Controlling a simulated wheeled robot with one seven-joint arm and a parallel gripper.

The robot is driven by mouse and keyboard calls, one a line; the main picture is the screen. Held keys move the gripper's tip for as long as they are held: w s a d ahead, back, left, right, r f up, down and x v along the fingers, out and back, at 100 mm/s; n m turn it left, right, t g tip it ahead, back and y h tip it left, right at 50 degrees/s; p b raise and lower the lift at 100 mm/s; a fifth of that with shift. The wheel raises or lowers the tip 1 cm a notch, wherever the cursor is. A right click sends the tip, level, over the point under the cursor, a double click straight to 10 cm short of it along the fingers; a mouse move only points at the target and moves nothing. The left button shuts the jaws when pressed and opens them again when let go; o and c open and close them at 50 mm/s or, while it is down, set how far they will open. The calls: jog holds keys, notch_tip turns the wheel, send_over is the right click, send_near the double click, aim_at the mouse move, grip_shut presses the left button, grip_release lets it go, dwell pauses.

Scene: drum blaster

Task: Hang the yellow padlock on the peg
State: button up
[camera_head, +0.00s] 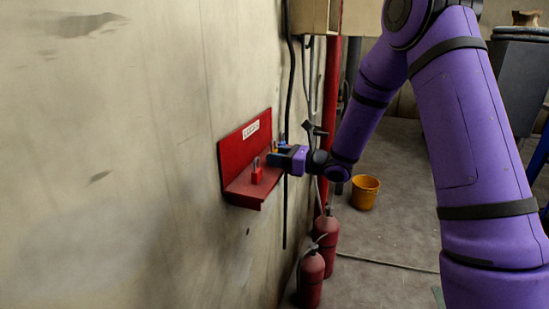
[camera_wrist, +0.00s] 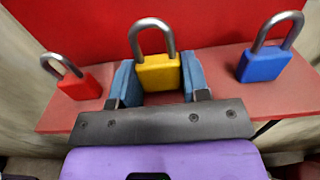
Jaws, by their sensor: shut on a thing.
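The yellow padlock (camera_wrist: 158,73) stands upright with its steel shackle up, between the two blue fingers of my gripper (camera_wrist: 157,80) in the wrist view. My gripper is shut on its body at the red shelf (camera_wrist: 215,118). I cannot tell whether the padlock touches the shelf. In the head view my gripper (camera_head: 279,158) is at the right part of the wall-mounted red shelf (camera_head: 230,150), and the yellow padlock is mostly hidden. I cannot make out a peg in either view.
A red padlock (camera_wrist: 80,86) stands left of the yellow one and a blue padlock (camera_wrist: 264,66) stands right. The shelf's red back panel is close behind. Fire extinguishers (camera_head: 312,277) and a yellow bucket (camera_head: 365,192) are on the floor below.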

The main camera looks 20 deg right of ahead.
jog(key=v, duration=1.1)
dwell(0.4)
jog(key=shift+s+d, duration=0.1)
jog(key=shift+d, duration=0.05)
jog(key=w+f+m+t+h, duration=0.2)
jog(key=f+h, duration=0.1)
jog(key=f, duration=0.7)
jog(key=w+f+m+t+h, duration=0.2)
jog(key=w+f+m+t, duration=0.1)
jog(key=f, duration=0.8)
jog(key=shift+d+f+h, duration=0.2)
jog(key=shift+f+h, duration=0.1)
jog(key=shift+h, duration=0.1)
